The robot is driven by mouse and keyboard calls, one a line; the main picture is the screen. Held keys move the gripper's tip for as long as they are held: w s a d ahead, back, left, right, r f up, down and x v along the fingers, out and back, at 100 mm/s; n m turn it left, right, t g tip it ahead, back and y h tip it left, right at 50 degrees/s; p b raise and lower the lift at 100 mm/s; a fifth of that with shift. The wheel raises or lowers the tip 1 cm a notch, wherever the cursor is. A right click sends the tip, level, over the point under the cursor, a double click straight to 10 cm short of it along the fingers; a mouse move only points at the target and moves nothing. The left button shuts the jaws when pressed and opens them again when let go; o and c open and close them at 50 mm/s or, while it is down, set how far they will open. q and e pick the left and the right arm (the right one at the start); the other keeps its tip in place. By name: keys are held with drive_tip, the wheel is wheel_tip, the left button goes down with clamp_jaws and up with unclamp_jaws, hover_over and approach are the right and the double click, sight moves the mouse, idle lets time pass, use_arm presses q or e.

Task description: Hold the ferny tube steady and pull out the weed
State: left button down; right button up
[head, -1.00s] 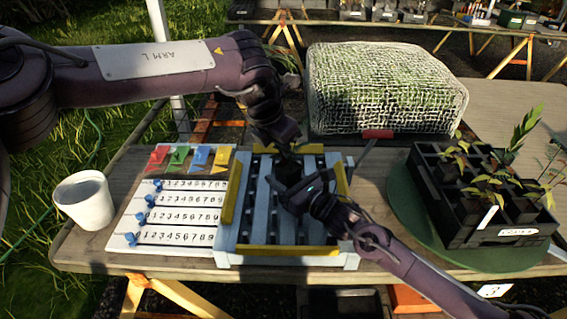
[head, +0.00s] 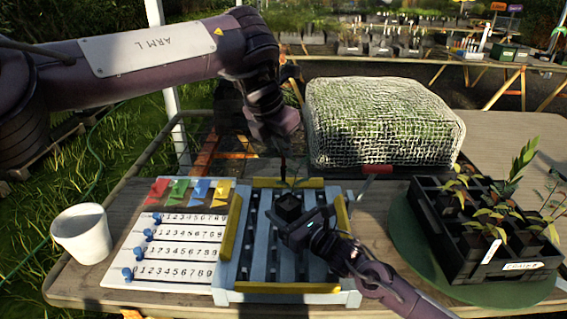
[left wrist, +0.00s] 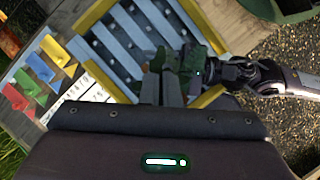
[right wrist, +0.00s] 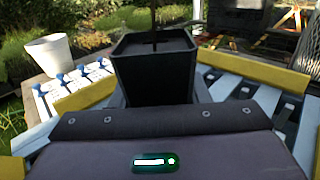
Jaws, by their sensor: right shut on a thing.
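A black square tube (head: 288,207) stands upright above the middle of the slatted rack. Small green leaves (head: 294,184) show at its top; I cannot separate fern from weed. My right gripper (head: 294,224) is shut on the tube from the front right. The tube also fills the middle of the right wrist view (right wrist: 153,75), with a thin dark upright shape over its mouth. My left gripper (head: 283,172) points down from above, its tips close to the leaves. In the left wrist view its fingers (left wrist: 161,90) lie close together beside green leaves (left wrist: 190,58); whether they grip a stem is unclear.
The slatted rack (head: 228,240) has yellow rails. A numbered board (head: 170,254) with blue pegs and coloured flags lies left of it, then a white cup (head: 82,233). A black plant tray (head: 470,262) stands right on a green mat (head: 400,225). A mesh-covered block (head: 385,120) is behind.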

use_arm(q)
drive_tip(key=shift+r, duration=0.25)
use_arm(e)
drive_tip(key=o, duration=1.2)
drive_tip(key=shift+c, duration=0.2)
